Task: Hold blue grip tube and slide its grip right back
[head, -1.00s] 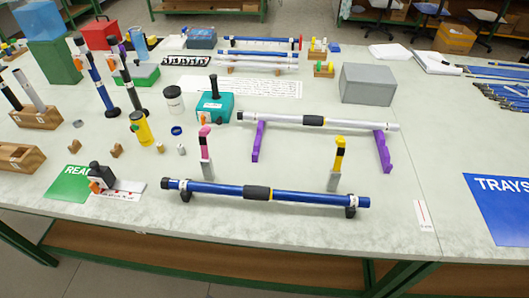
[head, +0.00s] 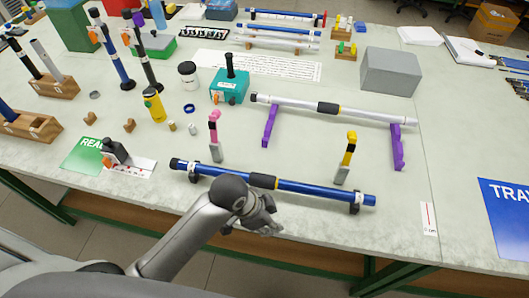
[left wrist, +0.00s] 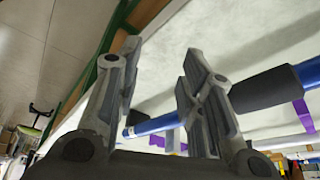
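The blue tube (head: 315,189) lies level near the table's front edge, on black supports close to its two ends. Its black grip (head: 263,181) sits around the tube near the middle. My left gripper (head: 262,222) is low in front of the tube, just below the grip in the head view. In the left wrist view its two fingers (left wrist: 155,75) are spread with nothing between them. Beyond them the black grip (left wrist: 265,91) and the blue tube (left wrist: 152,126) show, apart from the fingers as far as I can tell. My right gripper is in neither view.
A pink-topped upright tool (head: 214,135) and a yellow-topped one (head: 347,158) stand just behind the tube. A silver tube (head: 365,113) rests on purple stands farther back. A blue tray sign (head: 508,212) lies at right.

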